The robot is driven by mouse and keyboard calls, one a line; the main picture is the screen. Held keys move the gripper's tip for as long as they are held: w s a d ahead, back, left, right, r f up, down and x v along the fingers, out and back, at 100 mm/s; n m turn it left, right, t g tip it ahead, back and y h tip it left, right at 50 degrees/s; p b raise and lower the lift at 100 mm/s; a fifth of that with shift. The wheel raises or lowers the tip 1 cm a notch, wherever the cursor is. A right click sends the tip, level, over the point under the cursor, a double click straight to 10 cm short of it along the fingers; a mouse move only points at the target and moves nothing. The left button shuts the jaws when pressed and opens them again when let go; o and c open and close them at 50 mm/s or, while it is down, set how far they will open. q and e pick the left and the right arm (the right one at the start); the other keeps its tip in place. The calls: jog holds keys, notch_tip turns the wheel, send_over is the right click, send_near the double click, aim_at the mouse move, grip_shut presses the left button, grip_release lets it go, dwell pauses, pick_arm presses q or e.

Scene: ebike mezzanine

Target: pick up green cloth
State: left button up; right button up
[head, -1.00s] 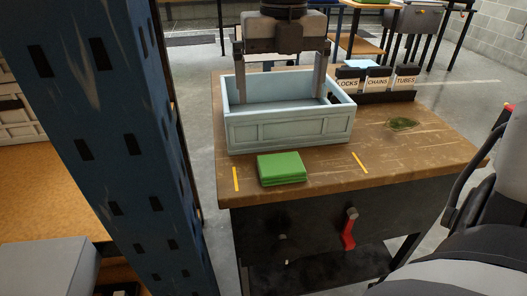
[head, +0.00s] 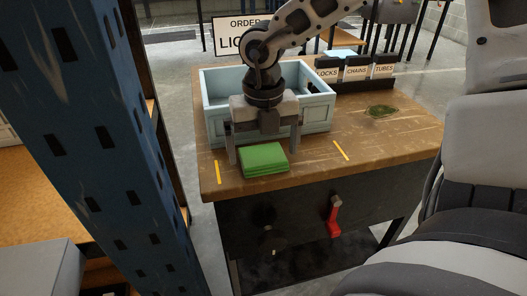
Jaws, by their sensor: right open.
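The green cloth (head: 264,161) is a folded stack lying near the front edge of the wooden workbench, in front of the blue crate. My right gripper (head: 263,154) is open and points down at the cloth. One finger shows just left of the cloth and the other just past its back right corner. I cannot tell how far the fingertips are above the benchtop. Nothing is between the fingers except perhaps the cloth's back part. My left gripper is not in view.
The light blue crate (head: 313,116) stands right behind the cloth, partly covered by my right arm. Labelled bins (head: 356,74) sit at the back right. Yellow tape strips (head: 218,172) flank the cloth. A blue rack post (head: 95,150) rises at left. The benchtop's right side is mostly clear.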

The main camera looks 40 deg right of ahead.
aim_at(264, 154)
jog(key=shift+f, duration=0.35)
jog(key=c, duration=0.9)
jog(key=shift+r, duration=0.1)
notch_tip(264, 154, up, 10)
jog(key=shift+f, duration=0.1)
jog(key=shift+o, duration=0.5)
jog(key=shift+p, duration=0.3)
